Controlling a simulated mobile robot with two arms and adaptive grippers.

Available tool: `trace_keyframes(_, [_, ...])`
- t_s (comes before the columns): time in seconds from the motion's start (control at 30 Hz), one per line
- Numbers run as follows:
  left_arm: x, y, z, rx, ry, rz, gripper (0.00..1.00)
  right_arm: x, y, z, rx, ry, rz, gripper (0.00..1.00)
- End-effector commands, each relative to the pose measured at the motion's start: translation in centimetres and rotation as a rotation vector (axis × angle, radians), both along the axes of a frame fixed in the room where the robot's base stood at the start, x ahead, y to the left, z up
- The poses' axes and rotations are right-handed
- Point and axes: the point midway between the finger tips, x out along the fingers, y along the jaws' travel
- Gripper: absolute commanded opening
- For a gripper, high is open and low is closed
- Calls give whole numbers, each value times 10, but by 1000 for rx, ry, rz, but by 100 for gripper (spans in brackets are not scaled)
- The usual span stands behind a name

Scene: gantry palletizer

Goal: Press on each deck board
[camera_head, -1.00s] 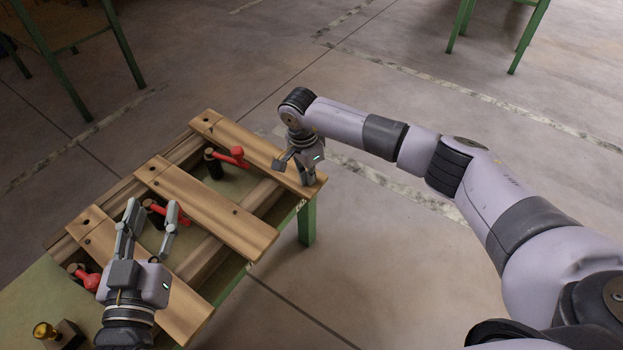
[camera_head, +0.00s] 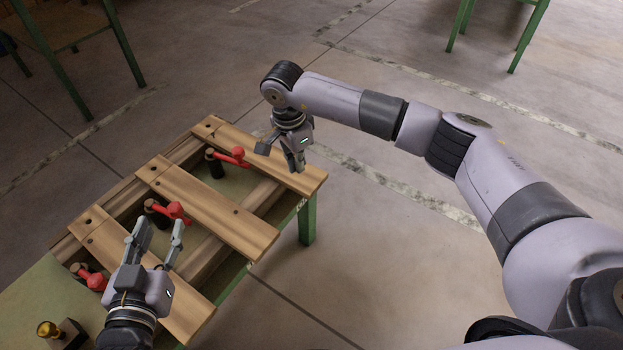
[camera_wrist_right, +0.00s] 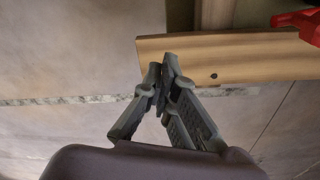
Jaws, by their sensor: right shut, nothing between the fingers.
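Three wooden deck boards lie across stringers on a green table: the far board (camera_head: 240,145), the middle board (camera_head: 215,207) and the near board (camera_head: 185,308). My right gripper (camera_head: 299,168) is shut and empty over the right end of the far board. In the right wrist view its closed fingertips (camera_wrist_right: 168,68) overlap the edge of that board (camera_wrist_right: 250,55); I cannot tell whether they touch it. My left gripper (camera_head: 160,232) is open and empty above the near board, hiding part of it.
Red-handled clamps (camera_head: 235,156) stand in the gaps between boards, with others at the middle (camera_head: 175,210) and near left (camera_head: 95,281). A brass-knobbed stamp (camera_head: 47,329) sits at the table's lower left. Open floor lies right of the table.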

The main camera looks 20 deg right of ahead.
Motion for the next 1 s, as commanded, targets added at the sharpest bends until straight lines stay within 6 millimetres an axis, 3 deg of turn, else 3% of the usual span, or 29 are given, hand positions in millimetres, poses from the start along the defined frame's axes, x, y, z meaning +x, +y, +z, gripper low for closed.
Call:
trace_keyframes(0.1, [0, 0, 0, 0, 0, 0, 40, 0, 2, 25, 0, -3, 0, 0])
trace_keyframes(0.33, [0, 0, 0, 0, 0, 0, 40, -1, 5, 52, 0, -1, 0, 0])
trace_keyframes(1.0, [0, 0, 0, 0, 0, 0, 40, -2, 5, 55, 1, 1, -1, 0])
